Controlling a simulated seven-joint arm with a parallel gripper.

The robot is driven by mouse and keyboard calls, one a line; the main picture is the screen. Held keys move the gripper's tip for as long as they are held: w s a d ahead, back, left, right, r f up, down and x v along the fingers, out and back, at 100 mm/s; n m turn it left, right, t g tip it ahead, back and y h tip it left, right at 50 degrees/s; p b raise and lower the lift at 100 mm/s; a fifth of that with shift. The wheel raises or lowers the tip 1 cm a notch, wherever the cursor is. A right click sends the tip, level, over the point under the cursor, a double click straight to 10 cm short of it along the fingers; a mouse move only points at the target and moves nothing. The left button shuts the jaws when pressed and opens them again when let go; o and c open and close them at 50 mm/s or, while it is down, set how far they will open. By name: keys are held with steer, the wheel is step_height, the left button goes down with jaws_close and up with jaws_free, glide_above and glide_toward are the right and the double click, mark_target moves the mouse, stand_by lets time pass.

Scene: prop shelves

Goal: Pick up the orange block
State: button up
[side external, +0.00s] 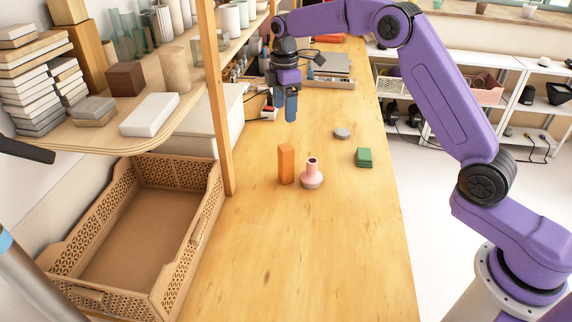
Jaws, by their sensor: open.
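The orange block (286,164) stands upright on the wooden table, left of the pink vase. It is a tall, narrow block. My gripper (291,118) points down above the table, apart from the block and higher in the picture. Its fingers look blue, and nothing shows held in them. The gap between the fingers is hard to make out from this side.
A small pink vase (311,174) stands close to the block's right. A green block (364,157) and a grey round piece (342,133) lie further right. An empty brown crate (130,230) and a wooden shelf post (214,100) are at left. The table front (310,260) is clear.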

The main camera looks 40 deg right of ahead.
mark_target(286, 156)
steer(key=f, duration=0.6)
steer(key=d+f, duration=0.1)
steer(key=f, duration=0.5)
steer(key=w+f, duration=0.1)
steer(key=f, duration=0.5)
steer(key=shift+d, duration=0.15)
steer(key=c, duration=1.1)
